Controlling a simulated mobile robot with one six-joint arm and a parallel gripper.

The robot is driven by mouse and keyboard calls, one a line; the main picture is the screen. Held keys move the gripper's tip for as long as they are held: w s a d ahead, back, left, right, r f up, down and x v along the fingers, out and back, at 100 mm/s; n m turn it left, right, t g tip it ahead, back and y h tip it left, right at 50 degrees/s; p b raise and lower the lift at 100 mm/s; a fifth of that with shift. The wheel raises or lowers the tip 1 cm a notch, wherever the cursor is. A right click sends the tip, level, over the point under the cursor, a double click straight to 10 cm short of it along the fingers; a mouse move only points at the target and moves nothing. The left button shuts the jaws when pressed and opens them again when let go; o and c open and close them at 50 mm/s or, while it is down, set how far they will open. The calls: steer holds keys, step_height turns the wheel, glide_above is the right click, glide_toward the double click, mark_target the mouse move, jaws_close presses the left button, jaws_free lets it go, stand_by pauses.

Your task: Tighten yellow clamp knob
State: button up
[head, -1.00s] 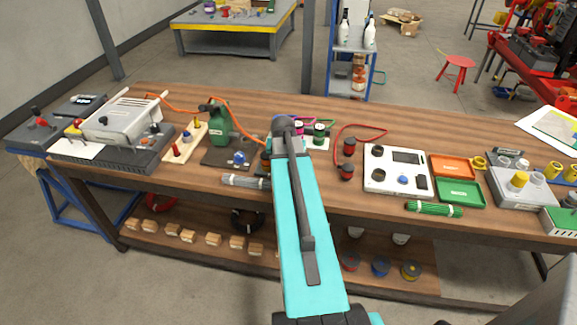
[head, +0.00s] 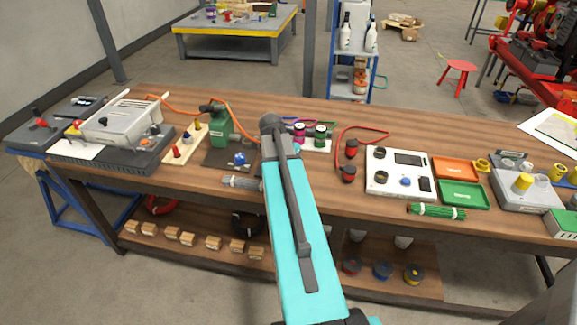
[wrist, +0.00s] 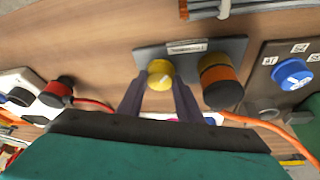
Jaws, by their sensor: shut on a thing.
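In the wrist view the yellow clamp knob (wrist: 160,74) stands on a grey plate (wrist: 232,48) with a white label. My gripper (wrist: 159,90) is shut on this knob, with one dark finger on each side of it. The knob's marking is too small to read. In the head view my turquoise arm reaches over the bench and hides both the knob and the gripper.
An orange and black cylinder (wrist: 219,82) stands on the same plate, close to the right finger. A blue knob (wrist: 292,73) sits on a dark panel further right. A red-topped black knob (wrist: 58,92) is at left. An orange hose (wrist: 265,127) runs nearby.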

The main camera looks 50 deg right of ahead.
steer(key=shift+s+d, duration=0.1)
steer(key=shift+s, duration=0.05)
steer(key=o, duration=1)
steer(key=shift+o, duration=0.2)
steer(key=shift+r, duration=0.1)
steer(key=w+b+v, duration=0.1)
steer(key=b+v, duration=0.1)
steer(key=v, duration=1.1)
steer(key=shift+s+r, duration=0.35)
steer(key=shift+s, duration=0.1)
